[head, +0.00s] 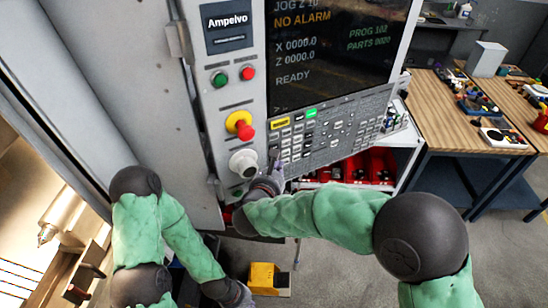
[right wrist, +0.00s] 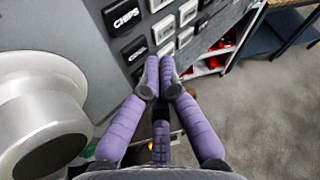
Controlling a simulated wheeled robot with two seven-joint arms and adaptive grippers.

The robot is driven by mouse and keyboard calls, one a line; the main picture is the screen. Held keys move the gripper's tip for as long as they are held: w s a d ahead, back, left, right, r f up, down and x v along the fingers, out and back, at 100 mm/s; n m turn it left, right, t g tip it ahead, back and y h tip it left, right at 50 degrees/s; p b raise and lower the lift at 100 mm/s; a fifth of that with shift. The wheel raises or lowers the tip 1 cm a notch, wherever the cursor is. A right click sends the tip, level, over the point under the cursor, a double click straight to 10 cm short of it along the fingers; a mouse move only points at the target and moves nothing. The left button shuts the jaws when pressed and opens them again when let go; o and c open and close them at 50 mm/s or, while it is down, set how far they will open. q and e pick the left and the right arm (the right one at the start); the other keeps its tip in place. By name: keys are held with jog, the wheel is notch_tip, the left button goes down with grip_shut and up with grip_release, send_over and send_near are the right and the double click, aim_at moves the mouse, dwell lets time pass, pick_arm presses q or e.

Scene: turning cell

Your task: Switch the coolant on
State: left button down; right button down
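The machine's control panel (head: 222,122) stands in front of me, with a keypad (head: 335,128) below its screen. My right gripper (head: 277,170) is at the keypad's lower left corner. The wrist view shows its purple fingers (right wrist: 160,80) with the tips together and nothing between them, close by the lower keys. I cannot tell whether they touch a key. My left gripper (head: 240,295) is low, below the panel; its fingers are not clear.
The screen (head: 335,45) reads NO ALARM and READY. A grey knob (head: 243,163), a red stop button on yellow (head: 240,123), and green (head: 219,80) and red (head: 248,73) buttons lie left of the keypad. A wooden bench (head: 450,115) stands at right.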

jog(key=shift+w, duration=0.1)
dwell(0.8)
jog(key=shift+w+a+f+b, duration=0.1)
jog(key=shift+w+a+b, duration=0.1)
jog(key=shift+b, duration=0.25)
jog(key=shift+w, duration=0.1)
jog(key=shift+w+a, duration=0.2)
jog(key=shift+w, duration=0.05)
dwell(0.6)
jog(key=shift+s+b, duration=0.1)
jog(key=shift+b, duration=0.25)
jog(key=shift+s+d+b, duration=0.35)
jog(key=shift+s+d, duration=0.05)
jog(key=shift+s, duration=0.15)
